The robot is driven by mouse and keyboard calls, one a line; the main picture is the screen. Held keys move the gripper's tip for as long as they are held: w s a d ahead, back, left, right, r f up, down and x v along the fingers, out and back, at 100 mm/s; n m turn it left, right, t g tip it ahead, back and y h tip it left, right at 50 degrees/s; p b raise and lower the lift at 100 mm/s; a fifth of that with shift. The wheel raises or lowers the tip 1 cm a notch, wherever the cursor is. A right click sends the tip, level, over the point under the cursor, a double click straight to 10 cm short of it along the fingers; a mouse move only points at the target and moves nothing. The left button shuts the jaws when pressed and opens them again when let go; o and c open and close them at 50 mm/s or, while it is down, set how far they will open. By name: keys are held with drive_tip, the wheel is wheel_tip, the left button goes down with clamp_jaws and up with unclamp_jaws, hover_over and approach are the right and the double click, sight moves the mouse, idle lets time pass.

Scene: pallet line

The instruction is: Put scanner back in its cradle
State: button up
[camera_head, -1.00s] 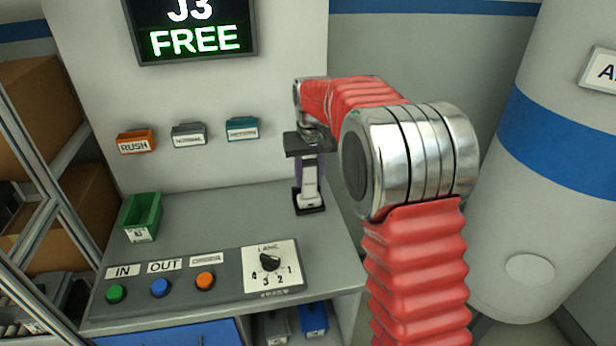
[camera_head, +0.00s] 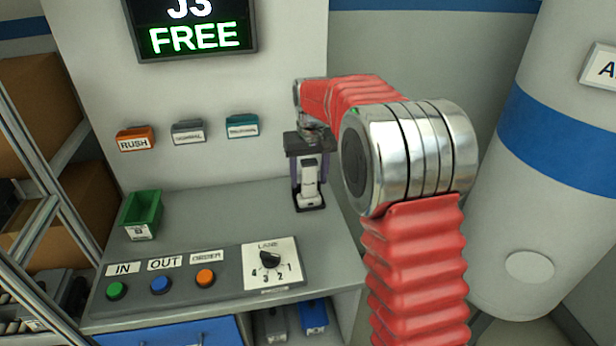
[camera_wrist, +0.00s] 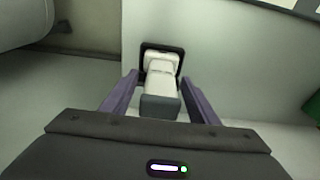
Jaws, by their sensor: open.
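The white and grey scanner (camera_head: 309,184) stands upright at the right end of the counter. Its foot is in the dark-rimmed cradle (camera_head: 315,207). In the wrist view, the scanner (camera_wrist: 161,80) is inside the cradle's black frame (camera_wrist: 178,52). My gripper (camera_head: 309,188) is directly above and around the scanner, pointing down. Its two purple fingers (camera_wrist: 160,95) lie on either side of the scanner, with a gap showing on each side. The gripper is open.
A green bin (camera_head: 143,212) and a control panel (camera_head: 195,278) with buttons and a lane dial (camera_head: 270,260) are on the counter to the left. Orange, grey and teal holders (camera_head: 188,132) hang on the wall behind. The counter between bin and cradle is clear.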

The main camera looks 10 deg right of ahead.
drive_tip(key=r, duration=0.4)
drive_tip(key=s+r, duration=0.1)
drive_tip(key=r, duration=0.8)
drive_tip(key=shift+s+r, duration=0.3)
